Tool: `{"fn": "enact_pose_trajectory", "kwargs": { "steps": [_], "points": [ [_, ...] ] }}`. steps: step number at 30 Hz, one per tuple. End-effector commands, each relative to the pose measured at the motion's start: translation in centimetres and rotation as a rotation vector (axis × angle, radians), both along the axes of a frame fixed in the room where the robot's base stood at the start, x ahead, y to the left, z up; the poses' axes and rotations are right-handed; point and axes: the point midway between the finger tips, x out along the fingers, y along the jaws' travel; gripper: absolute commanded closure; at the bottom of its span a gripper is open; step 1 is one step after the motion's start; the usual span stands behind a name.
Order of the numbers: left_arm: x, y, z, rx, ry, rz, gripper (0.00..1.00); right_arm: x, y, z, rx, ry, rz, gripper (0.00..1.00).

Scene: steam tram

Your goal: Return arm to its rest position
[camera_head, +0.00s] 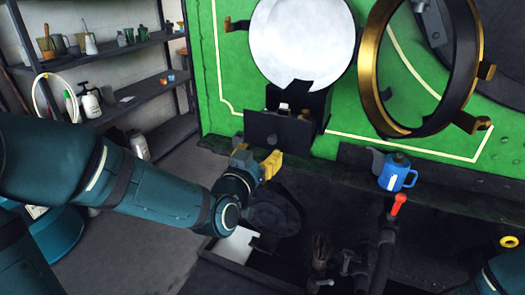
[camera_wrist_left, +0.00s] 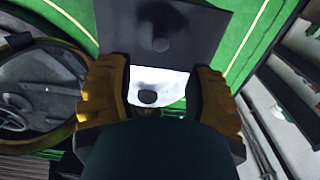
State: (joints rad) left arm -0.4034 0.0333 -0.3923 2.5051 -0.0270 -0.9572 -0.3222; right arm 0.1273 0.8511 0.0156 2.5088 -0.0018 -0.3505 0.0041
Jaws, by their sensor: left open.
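My left gripper (camera_head: 262,163) has yellow fingers and hangs just in front of a small dark plate (camera_head: 284,134) below the white round disc on the green front. In the left wrist view its two yellow fingers (camera_wrist_left: 160,95) stand apart. Between and beyond them show a white surface with a dark knob (camera_wrist_left: 148,97) and a dark square plate (camera_wrist_left: 155,30). I see nothing held; the rounded dark shape at the bottom hides part of the space between the fingers. My left arm (camera_head: 150,190) reaches in from the left. Only a piece of my right arm shows at the lower right corner.
A blue jug (camera_head: 397,173) stands on the dark ledge at right. A red-topped lever (camera_head: 398,203) rises in front of it. A brass-rimmed round door (camera_head: 372,70) hangs open at upper right.

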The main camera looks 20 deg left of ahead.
Motion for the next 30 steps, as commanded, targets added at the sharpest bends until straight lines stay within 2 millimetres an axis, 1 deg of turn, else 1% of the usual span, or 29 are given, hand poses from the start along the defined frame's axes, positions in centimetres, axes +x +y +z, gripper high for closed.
{"fn": "enact_pose_trajectory", "kwargs": {
  "steps": [10, 12, 14, 17, 18, 20, 21, 22, 23, 24, 26, 27, 29, 30],
  "points": [
    [0.1, -0.1, -0.1, 0.000, 0.004, -0.001, 0.46, 0.0, 0.0, 0.0, 0.000, 0.000, 0.000, 0.53],
    [0.2, -0.3, -1.1, 0.000, 0.030, -0.007, 0.46, 0.0, 0.0, 0.0, 0.000, 0.000, 0.000, 0.53],
    [0.4, -0.8, -2.8, 0.000, 0.082, -0.018, 0.46, 0.0, 0.0, 0.0, 0.000, 0.000, 0.000, 0.53],
    [0.7, -1.8, -7.8, -0.008, 0.225, -0.042, 0.46, 0.0, 0.0, 0.0, 0.000, 0.000, 0.000, 0.53],
    [0.6, -2.4, -10.4, -0.016, 0.300, -0.054, 0.46, 0.0, 0.0, 0.0, 0.000, 0.000, 0.000, 0.53],
    [0.1, -3.2, -14.5, -0.033, 0.421, -0.071, 0.46, 0.0, 0.0, 0.0, 0.000, 0.000, 0.000, 0.53],
    [-0.5, -3.6, -17.3, -0.048, 0.503, -0.080, 0.46, 0.0, 0.0, 0.0, 0.000, 0.000, 0.000, 0.53],
    [-1.1, -4.0, -19.3, -0.060, 0.565, -0.086, 0.46, 0.0, 0.0, 0.0, 0.000, 0.000, 0.000, 0.53],
    [-1.7, -4.4, -21.2, -0.073, 0.626, -0.092, 0.46, 0.0, 0.0, 0.0, 0.000, 0.000, 0.000, 0.53],
    [-2.7, -4.9, -23.8, -0.093, 0.710, -0.099, 0.46, 0.0, 0.0, 0.0, 0.000, 0.000, 0.000, 0.53],
    [-4.5, -5.6, -27.5, -0.127, 0.833, -0.107, 0.46, 0.0, 0.0, 0.0, 0.000, 0.000, 0.000, 0.53],
    [-5.9, -6.1, -29.8, -0.152, 0.915, -0.112, 0.46, 0.0, 0.0, 0.0, 0.000, 0.000, 0.000, 0.53],
    [-8.2, -7.0, -32.9, -0.191, 1.034, -0.118, 0.46, 0.0, 0.0, 0.0, 0.000, 0.000, 0.000, 0.53],
    [-9.7, -7.6, -34.7, -0.219, 1.109, -0.122, 0.46, 0.0, 0.0, 0.0, 0.000, 0.000, 0.000, 0.53]
  ]
}}
